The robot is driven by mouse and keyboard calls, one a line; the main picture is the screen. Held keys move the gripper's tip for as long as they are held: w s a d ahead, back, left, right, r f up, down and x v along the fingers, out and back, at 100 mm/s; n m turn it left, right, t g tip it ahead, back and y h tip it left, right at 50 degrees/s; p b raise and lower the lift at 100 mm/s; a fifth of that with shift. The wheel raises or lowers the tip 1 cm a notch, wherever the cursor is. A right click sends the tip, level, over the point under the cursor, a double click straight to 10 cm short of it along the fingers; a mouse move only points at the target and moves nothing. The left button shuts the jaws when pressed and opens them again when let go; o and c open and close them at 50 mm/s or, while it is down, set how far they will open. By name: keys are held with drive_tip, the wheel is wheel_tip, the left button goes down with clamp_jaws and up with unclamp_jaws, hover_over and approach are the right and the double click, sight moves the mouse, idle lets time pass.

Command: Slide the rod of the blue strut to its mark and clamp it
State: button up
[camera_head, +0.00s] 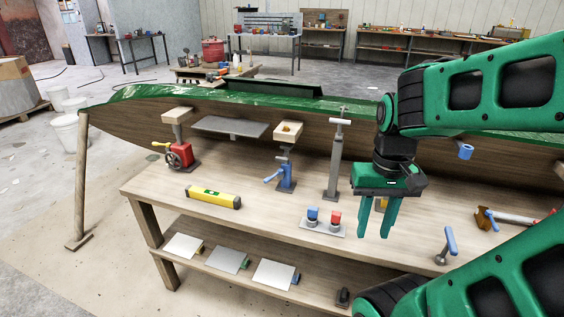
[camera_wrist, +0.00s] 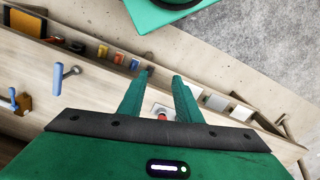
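The blue strut (camera_head: 286,172) stands upright on the workbench under the hull, left of my gripper in the head view. It has a blue body, a blue lever (camera_head: 273,176) sticking out to the left and a wooden pad (camera_head: 288,131) on top. A rod shows between body and pad; its mark is too small to make out. My gripper (camera_head: 375,224) points down, open and empty, above the bench and right of the strut, touching nothing. In the wrist view its two fingers (camera_wrist: 163,82) stand apart. I cannot pick out the blue strut in the wrist view.
A blue-handled tool (camera_head: 449,244) stands right. The green hull (camera_head: 180,92) hangs over the bench.

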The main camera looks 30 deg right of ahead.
drive_tip(key=o, duration=0.7)
drive_tip(key=shift+s+r, duration=0.15)
drive_tip(key=shift+s, duration=0.25)
drive_tip(key=w+d+f+m+h, duration=0.45)
drive_tip(key=w+d+f, duration=0.2)
drive_tip(key=w, duration=0.45)
drive_tip(key=n+t+h, duration=0.2)
drive_tip(key=t+h, duration=0.7)
drive_tip(key=t, duration=0.3)
approach(286, 153)
drive_tip(key=shift+m, duration=0.25)
drive_tip(key=x, duration=1)
drive_tip(key=shift+w+a+f, duration=0.1)
drive_tip(key=shift+f, duration=0.1)
